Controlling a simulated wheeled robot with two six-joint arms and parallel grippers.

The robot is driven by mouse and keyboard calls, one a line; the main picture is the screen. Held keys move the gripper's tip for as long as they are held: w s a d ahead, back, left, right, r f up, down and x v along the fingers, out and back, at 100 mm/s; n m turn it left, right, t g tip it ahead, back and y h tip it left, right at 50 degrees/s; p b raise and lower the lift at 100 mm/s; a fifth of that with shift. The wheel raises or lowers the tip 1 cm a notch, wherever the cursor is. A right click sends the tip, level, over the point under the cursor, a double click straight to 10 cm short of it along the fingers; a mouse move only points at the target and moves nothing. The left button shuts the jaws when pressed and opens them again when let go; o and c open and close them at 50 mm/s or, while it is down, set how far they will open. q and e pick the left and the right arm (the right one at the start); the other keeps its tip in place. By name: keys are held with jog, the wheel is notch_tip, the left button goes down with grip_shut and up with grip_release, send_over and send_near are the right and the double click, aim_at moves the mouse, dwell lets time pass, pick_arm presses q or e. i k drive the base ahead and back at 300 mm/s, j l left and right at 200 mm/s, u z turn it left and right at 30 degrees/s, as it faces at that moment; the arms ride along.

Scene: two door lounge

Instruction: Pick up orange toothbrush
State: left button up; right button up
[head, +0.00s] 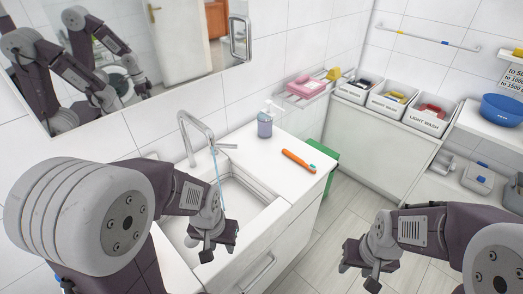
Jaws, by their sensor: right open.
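The orange toothbrush (297,160) lies flat on the white counter (262,158) to the right of the sink. A small blue-green part shows at its right end. My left gripper (219,248) is over the front of the sink, apart from the toothbrush and nearer to me. Its jaw opening is not clear from this angle. My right gripper (358,273) is open at the lower right, over the floor and well away from the toothbrush.
A faucet (191,128) rises behind the sink basin (242,196), with a thin blue stream below it. A purple soap dispenser (265,125) stands behind the toothbrush. A green bin (326,154) is beside the counter. Labelled boxes (391,98) line the back; a mirror hangs upper left.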

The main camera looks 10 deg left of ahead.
aim_at(312, 168)
jog(key=i+l+u, duration=0.2)
jog(key=l+u, duration=0.2)
jog(key=l, duration=0.3)
jog(key=l+u, duration=0.45)
jog(key=l, duration=0.3)
jog(key=l+u, duration=0.4)
jog(key=l, duration=0.4)
